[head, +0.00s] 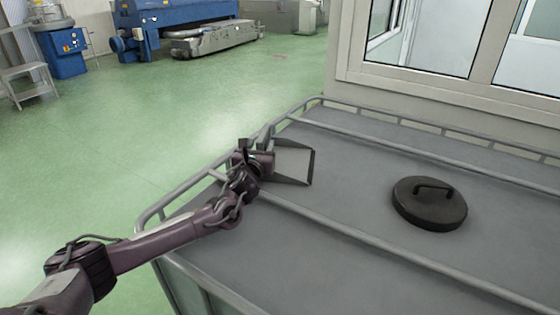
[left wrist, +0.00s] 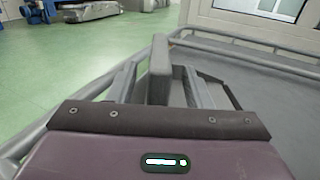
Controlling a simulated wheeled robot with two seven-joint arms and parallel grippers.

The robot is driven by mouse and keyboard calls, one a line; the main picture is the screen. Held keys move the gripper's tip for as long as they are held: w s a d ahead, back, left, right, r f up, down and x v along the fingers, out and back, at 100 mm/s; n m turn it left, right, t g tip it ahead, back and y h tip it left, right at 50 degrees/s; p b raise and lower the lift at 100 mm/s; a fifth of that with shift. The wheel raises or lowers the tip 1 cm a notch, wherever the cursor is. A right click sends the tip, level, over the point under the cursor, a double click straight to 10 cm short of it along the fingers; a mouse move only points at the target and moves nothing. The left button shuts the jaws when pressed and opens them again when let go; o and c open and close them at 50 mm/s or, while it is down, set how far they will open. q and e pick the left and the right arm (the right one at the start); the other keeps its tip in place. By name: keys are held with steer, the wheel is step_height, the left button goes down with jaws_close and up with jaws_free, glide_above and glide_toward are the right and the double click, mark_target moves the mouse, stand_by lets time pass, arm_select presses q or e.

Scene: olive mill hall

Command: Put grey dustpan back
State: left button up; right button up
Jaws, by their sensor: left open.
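The grey dustpan (head: 294,163) lies on the grey tank top near its left rail, its dark-edged pan facing right. My left gripper (head: 263,162) is open at the dustpan's left, handle side. In the left wrist view, a grey upright block (left wrist: 160,74), which looks like the dustpan's handle, stands between the two open fingers. I cannot tell whether either finger touches it. Part of the pan is hidden behind the gripper body in that view. My right gripper is not in view.
The tank top (head: 350,240) has raised metal rails (head: 210,182) along its edges and tubes across it. A black round lid (head: 429,203) with a handle sits to the right. A windowed wall (head: 440,90) stands behind. Green floor (head: 130,140) is clear at left.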

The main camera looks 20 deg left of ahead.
arm_select(q)
steer(key=x, duration=0.1)
steer(key=b+x, duration=0.1)
steer(key=x, duration=0.1)
steer(key=shift+f, duration=0.25)
steer(key=shift+w+a+r+b, duration=0.1)
steer(key=shift+w+a+b, duration=0.05)
steer(key=shift+w+b, duration=0.2)
steer(key=shift+w, duration=0.1)
steer(key=shift+r, duration=0.15)
steer(key=c, duration=1)
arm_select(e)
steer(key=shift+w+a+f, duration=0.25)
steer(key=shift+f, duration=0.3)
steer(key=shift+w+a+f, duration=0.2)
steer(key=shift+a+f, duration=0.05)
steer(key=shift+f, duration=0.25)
arm_select(q)
steer(key=shift+r, duration=0.1)
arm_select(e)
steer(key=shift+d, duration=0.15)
